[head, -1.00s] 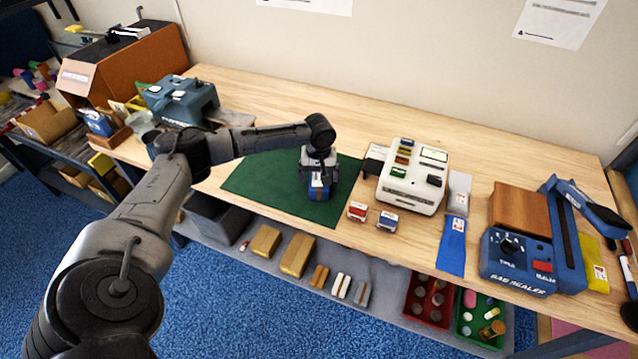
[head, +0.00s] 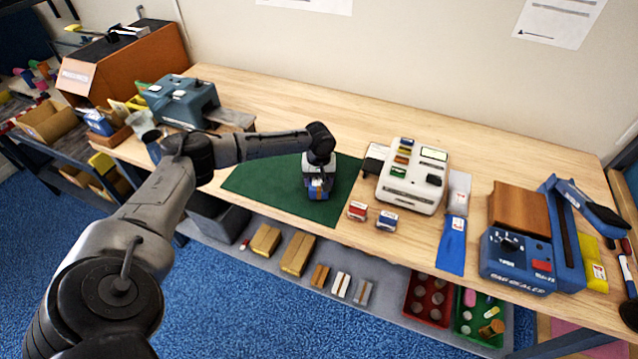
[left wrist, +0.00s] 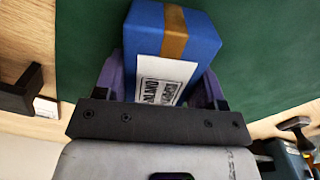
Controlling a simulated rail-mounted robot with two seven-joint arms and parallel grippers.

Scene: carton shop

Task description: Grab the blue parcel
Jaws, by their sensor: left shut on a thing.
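The blue parcel (head: 319,190) is a small box with a tan tape strip and a white printed label. It is over the green mat (head: 263,177) on the wooden bench. In the left wrist view the parcel (left wrist: 196,42) sits between the two fingers of my left gripper (left wrist: 165,80), which is shut on it. In the head view my left gripper (head: 318,178) is above and around the parcel, hiding its upper part. I cannot tell whether the parcel touches the mat. My right gripper is not in view.
Right of the mat are a white machine (head: 413,177), a red-topped box (head: 357,211) and a blue-topped box (head: 388,221). A blue bag sealer (head: 515,262) stands at the right. A grey-blue machine (head: 182,101) stands at the left. The bench's back middle is clear.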

